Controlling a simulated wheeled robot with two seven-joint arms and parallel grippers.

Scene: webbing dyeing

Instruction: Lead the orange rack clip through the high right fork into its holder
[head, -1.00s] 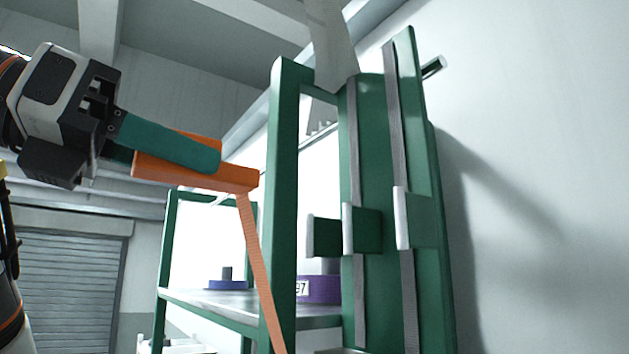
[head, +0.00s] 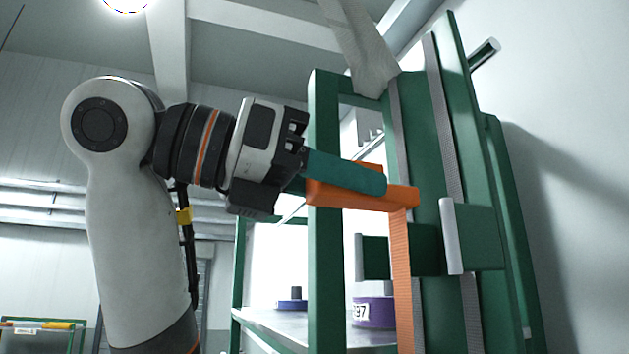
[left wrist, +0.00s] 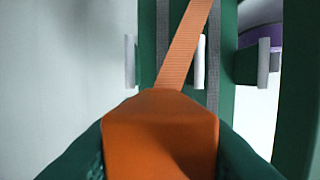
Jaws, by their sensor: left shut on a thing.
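My left gripper (head: 378,182), with teal fingers, is shut on the orange rack clip (head: 402,197). It holds the clip roughly level in front of the green rack. Orange webbing (head: 402,270) hangs down from the clip's right end. In the left wrist view the clip (left wrist: 160,130) fills the lower middle between the fingers, and its webbing (left wrist: 182,50) runs up and slightly right. A green bracket with a pale front edge (head: 472,237) stands below and right of the clip; another (head: 390,255) is partly behind the webbing. I cannot tell which is the fork or the holder. My right gripper is not in view.
The green rack post (head: 325,270) stands just behind my gripper. Grey webbing strips (head: 445,120) run down the rack. A shelf (head: 280,325) carries a purple roll (head: 373,313) and a blue one (head: 291,304). A white wall is at the right.

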